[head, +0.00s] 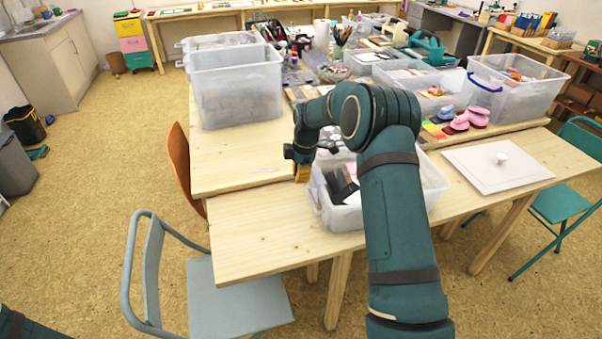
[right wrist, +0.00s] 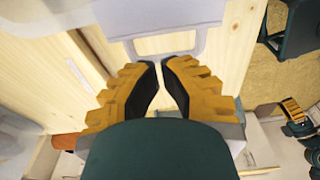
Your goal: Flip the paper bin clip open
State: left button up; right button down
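The paper bin is a clear plastic box (head: 333,213) on the near table, with dark and white items inside. Its clip looks like a pale translucent loop (right wrist: 199,42) on the box side in the right wrist view. My right gripper (head: 302,176) is at the box's left side and hides the clip in the head view. In the wrist view its yellow fingers (right wrist: 161,68) have tips close together with a narrow gap, at the loop's lower edge. Contact cannot be told. My left gripper (right wrist: 294,112) seems to show small at the right; its opening is unclear.
A grey-blue chair (head: 235,290) stands in front of the table (head: 262,228), and an orange chair (head: 182,160) at its left. A large clear bin (head: 238,90) stands behind. A white board (head: 492,170) lies right. The table's left front is clear.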

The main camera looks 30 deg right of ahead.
jog(key=shift+a, duration=0.2)
jog(key=w+a+f+g+h+p, duration=0.1)
jog(key=a+f+g+h+p, duration=0.1)
jog(key=h, duration=0.5)
notch_tip(320, 180, down, 3)
jog(key=shift+w+a+r+h, duration=0.1)
jog(key=shift+w+a+h, duration=0.15)
jog(key=shift+a, duration=0.6)
jog(key=shift+s+d+r, duration=0.1)
jog(key=shift+s+d+r+p, duration=0.25)
jog(key=shift+d+p, duration=0.1)
jog(key=shift+d, duration=0.2)
